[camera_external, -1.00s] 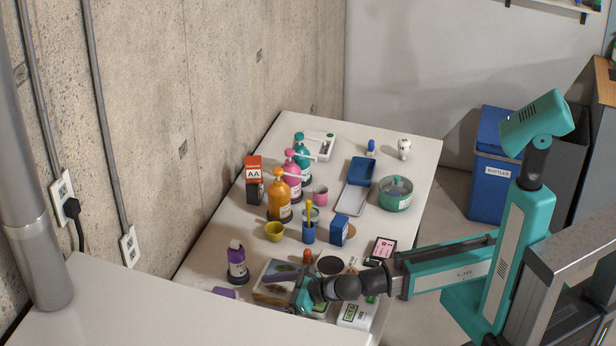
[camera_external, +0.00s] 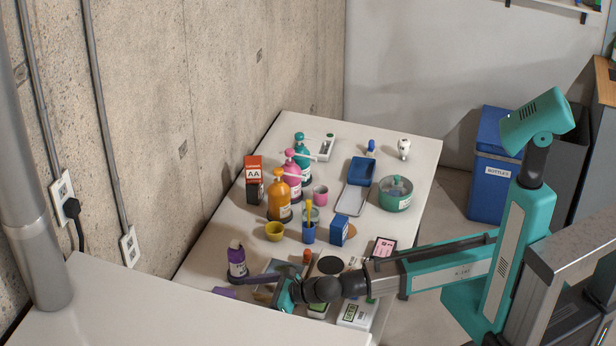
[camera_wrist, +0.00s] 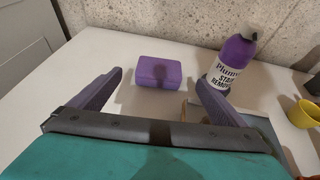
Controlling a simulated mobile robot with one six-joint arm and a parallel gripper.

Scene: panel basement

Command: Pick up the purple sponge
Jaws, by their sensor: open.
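The purple sponge (camera_wrist: 159,76) lies flat on the white table, ahead of my gripper and between the lines of its two fingers in the wrist view. In the external view the sponge (camera_external: 224,292) shows only partly, behind the edge of the white surface in front. My gripper (camera_wrist: 158,88) is open and empty, its fingers spread wider than the sponge and apart from it. In the external view my gripper (camera_external: 258,284) reaches left over the table, close to the purple bottle.
A purple stain remover bottle (camera_wrist: 232,62) stands upright just right of the sponge, by my right finger. A yellow cup (camera_wrist: 303,112) is farther right. A concrete wall (camera_wrist: 160,22) rises behind. The table left of the sponge is clear.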

